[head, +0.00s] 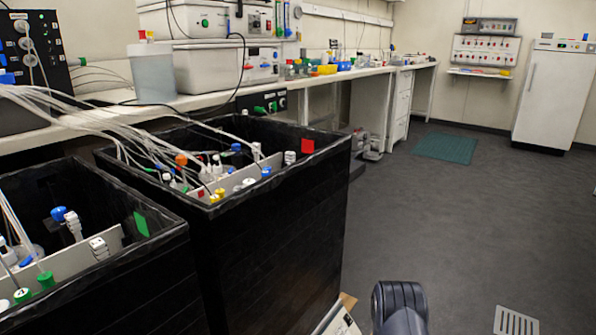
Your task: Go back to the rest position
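A dark grey, rounded part of my arm shows at the bottom edge of the head view, right of the black boxes and over the grey floor. My gripper and its fingertips are not visible. The larger black box (268,235) stands left of the arm part, with tubes, coloured caps and a red tag (308,146) at its top. A second black box (110,285) with a green tag (141,224) stands at the lower left. A visible gap separates the arm part from the larger box.
A long bench (205,101) with white equipment runs along the left wall. A white fridge (553,95) stands at the far right and a green mat (444,147) lies at the back. The floor (450,230) at the right is open, with a drain grate (516,321) near the front.

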